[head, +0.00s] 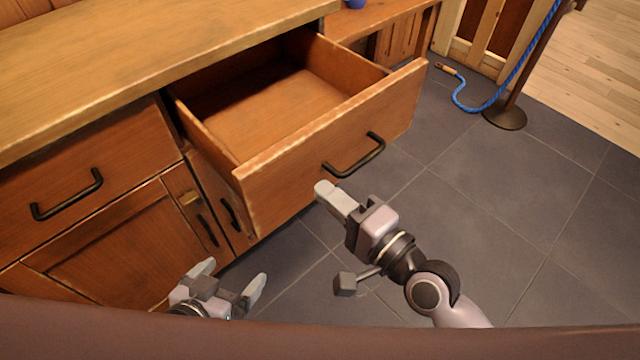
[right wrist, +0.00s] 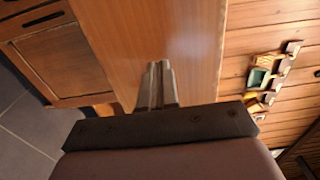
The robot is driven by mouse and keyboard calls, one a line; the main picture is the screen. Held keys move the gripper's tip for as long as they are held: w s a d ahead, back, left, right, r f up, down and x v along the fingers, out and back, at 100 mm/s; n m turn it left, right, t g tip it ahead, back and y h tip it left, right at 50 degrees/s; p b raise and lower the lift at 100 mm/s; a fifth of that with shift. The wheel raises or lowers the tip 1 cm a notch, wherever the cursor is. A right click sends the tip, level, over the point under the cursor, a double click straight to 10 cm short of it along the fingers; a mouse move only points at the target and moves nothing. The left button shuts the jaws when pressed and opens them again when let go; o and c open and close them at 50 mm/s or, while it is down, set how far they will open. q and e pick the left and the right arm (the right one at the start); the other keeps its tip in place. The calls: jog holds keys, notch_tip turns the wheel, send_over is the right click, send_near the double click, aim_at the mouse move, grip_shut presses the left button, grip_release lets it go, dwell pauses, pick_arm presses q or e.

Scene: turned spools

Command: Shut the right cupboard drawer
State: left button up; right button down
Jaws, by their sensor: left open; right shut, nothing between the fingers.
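The right cupboard drawer (head: 330,145) is pulled far out of the wooden cupboard (head: 130,70) in the head view. Its inside is empty and its dark bar handle (head: 355,157) is on the front panel. My right gripper (head: 322,188) is shut and empty, with its fingertips close to the drawer front just below the handle. I cannot tell whether they touch it. In the right wrist view the shut fingers (right wrist: 158,85) point at a wooden panel (right wrist: 150,40). My left gripper (head: 232,275) is open and empty, low in front of the cupboard.
The left drawer (head: 90,175) is shut, with cupboard doors (head: 110,245) below it. A post with a blue rope (head: 510,110) stands on the grey tiled floor (head: 500,190) at the right.

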jog(key=shift+x, duration=0.95)
pick_arm(q)
jog(key=shift+w+d+r, duration=0.1)
jog(key=shift+d+r, duration=0.1)
jog(key=shift+r, duration=0.15)
pick_arm(e)
jog(key=shift+w+a, duration=0.25)
jog(key=shift+w, duration=0.05)
